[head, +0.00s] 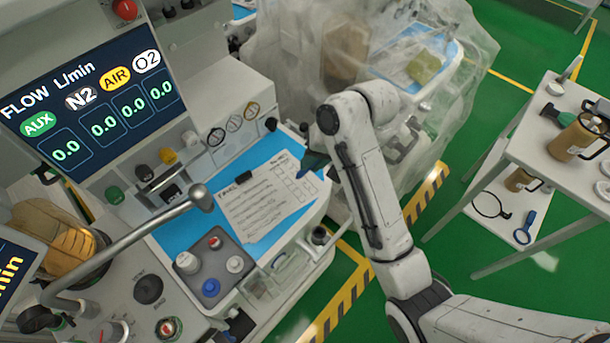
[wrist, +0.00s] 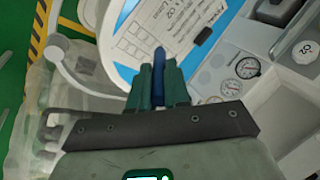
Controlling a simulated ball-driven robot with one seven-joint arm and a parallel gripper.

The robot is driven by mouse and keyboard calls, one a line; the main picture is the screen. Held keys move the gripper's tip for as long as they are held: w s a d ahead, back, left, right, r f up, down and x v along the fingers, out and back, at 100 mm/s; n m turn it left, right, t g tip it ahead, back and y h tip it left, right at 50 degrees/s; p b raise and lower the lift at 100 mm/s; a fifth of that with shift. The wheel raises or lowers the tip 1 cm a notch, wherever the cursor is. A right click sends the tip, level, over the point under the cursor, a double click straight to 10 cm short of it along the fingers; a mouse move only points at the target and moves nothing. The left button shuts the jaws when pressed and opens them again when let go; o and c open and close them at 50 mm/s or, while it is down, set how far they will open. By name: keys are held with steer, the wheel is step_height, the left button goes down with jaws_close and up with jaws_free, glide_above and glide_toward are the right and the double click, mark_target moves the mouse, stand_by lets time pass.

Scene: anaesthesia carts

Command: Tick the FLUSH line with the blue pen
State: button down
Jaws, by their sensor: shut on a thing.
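The checklist sheet (head: 265,200) lies on the blue work surface (head: 185,235) of the cart, with printed lines and a column of boxes at its right side. Its print is too small to read for the FLUSH line. In the wrist view the sheet (wrist: 150,30) shows with its boxes just ahead of the fingertips. My gripper (wrist: 160,82) is shut on the blue pen (wrist: 159,62), whose end sticks out between the green fingers over the sheet. I cannot tell whether the tip touches paper.
A dark clip (head: 244,177) sits on the sheet's upper edge. A grey tray with several capped knobs (head: 215,262) is in front of the sheet, and a metal bar (head: 150,222) crosses at left. A plastic-draped cart (head: 290,50) stands behind; a white table (head: 540,130) stands right.

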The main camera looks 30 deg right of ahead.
steer(key=shift+w+f, duration=0.15)
steer(key=shift+f, duration=0.75)
steer(key=shift+f+b, duration=1.75)
steer(key=shift+f, duration=0.7)
steer(key=shift+f, duration=0.55)
steer(key=shift+d+p, duration=0.4)
steer(key=shift+p, duration=0.8)
stand_by(1.4)
step_height(320, 180, up, 7)
steer(key=p, duration=0.1)
stand_by(0.8)
